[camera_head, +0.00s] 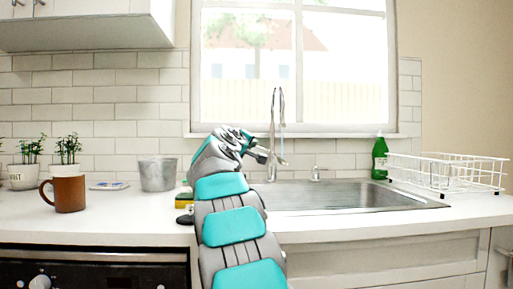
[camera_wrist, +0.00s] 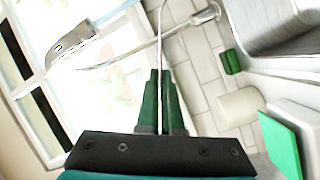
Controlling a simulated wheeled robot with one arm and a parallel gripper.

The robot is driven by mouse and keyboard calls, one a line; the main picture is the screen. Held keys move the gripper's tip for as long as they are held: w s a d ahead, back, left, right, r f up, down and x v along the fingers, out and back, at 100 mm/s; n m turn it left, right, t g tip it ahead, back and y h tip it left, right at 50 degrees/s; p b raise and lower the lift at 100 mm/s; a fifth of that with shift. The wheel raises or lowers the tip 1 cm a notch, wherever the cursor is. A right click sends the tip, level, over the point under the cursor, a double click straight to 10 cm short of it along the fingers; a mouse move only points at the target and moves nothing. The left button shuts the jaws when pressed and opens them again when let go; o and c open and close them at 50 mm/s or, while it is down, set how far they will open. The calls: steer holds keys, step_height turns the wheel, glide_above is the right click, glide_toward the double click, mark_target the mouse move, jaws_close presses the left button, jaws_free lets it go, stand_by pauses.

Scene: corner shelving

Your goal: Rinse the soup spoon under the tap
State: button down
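My gripper (camera_head: 264,155) is raised over the left part of the sink (camera_head: 385,193), just left of the tap (camera_head: 271,140). In the wrist view its two green fingers (camera_wrist: 162,95) are close together on a thin metal shaft. The shaft (camera_wrist: 160,50) runs up between and beyond the fingers. It appears to be the soup spoon's handle; I cannot make out the bowl. A curved metal pipe, apparently the tap (camera_wrist: 150,43), passes close to the fingertips. I cannot tell whether it touches the shaft or whether water runs.
A white dish rack (camera_head: 440,177) and green bottle (camera_head: 380,158) stand at the sink's right. On the left counter are a metal bucket (camera_head: 158,174), a brown mug (camera_head: 69,194), potted plants (camera_head: 68,152) and a yellow sponge (camera_head: 184,200). A window (camera_head: 300,70) is behind.

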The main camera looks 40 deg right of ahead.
steer(key=shift+s, duration=0.15)
steer(key=shift+s+d, duration=0.3)
steer(key=shift+s, duration=0.05)
steer(key=shift+a, duration=0.1)
steer(key=b+v, duration=0.3)
steer(key=v, duration=0.4)
steer(key=shift+a+b, duration=0.4)
steer(key=shift+a, duration=0.2)
steer(key=shift+a+r, duration=0.1)
stand_by(1.3)
